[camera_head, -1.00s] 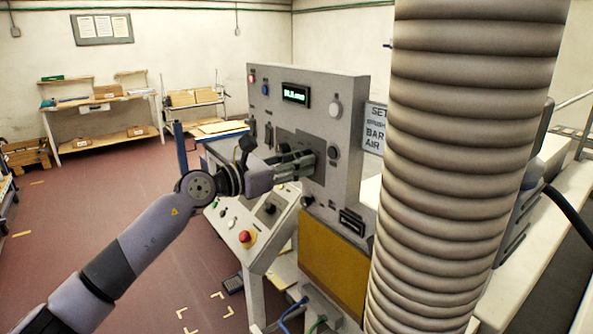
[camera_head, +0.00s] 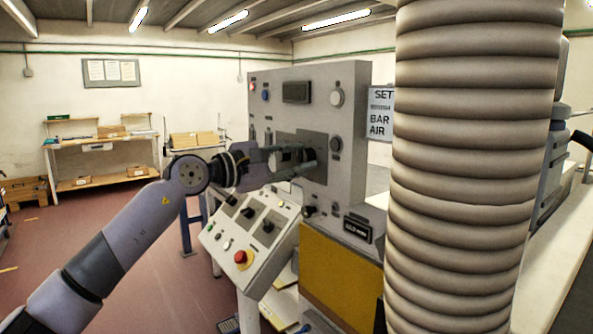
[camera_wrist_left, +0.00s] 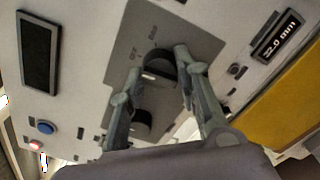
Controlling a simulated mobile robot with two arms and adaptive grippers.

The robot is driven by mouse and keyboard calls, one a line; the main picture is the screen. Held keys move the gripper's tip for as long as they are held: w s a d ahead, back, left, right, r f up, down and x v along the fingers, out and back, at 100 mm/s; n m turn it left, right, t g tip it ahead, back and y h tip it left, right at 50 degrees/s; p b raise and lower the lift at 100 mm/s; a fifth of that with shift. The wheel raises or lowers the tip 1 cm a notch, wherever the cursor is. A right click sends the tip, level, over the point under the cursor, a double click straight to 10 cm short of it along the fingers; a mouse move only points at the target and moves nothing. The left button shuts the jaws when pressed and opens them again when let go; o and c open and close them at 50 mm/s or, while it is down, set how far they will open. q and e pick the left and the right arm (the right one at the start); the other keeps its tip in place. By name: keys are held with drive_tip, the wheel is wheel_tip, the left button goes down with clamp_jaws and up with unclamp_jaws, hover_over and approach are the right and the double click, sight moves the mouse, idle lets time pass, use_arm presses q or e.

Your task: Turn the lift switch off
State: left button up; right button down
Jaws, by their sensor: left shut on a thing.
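The grey control cabinet (camera_head: 350,100) stands at the centre of the head view. My left gripper (camera_head: 312,161) reaches its recessed dark grey plate (camera_wrist_left: 205,45) from the left. In the left wrist view my left gripper's fingers (camera_wrist_left: 157,66) are shut on a black rotary knob (camera_wrist_left: 158,64) on that plate. A second black knob (camera_wrist_left: 141,123) shows between the fingers, nearer the palm. The labels on the plate are too small to read, so I cannot tell which knob is the lift switch. My right gripper is not in view.
A sloped console (camera_head: 222,238) with a red mushroom button (camera_head: 240,257) lies below my left gripper. A thick ribbed hose (camera_head: 465,140) blocks the right. Open floor (camera_head: 135,240) lies at left.

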use_arm(q)
drive_tip(key=shift+m, duration=0.4)
drive_tip(key=o, duration=1.2)
drive_tip(key=shift+c, duration=0.2)
drive_tip(key=v, duration=1.2)
drive_tip(key=shift+f, duration=0.1)
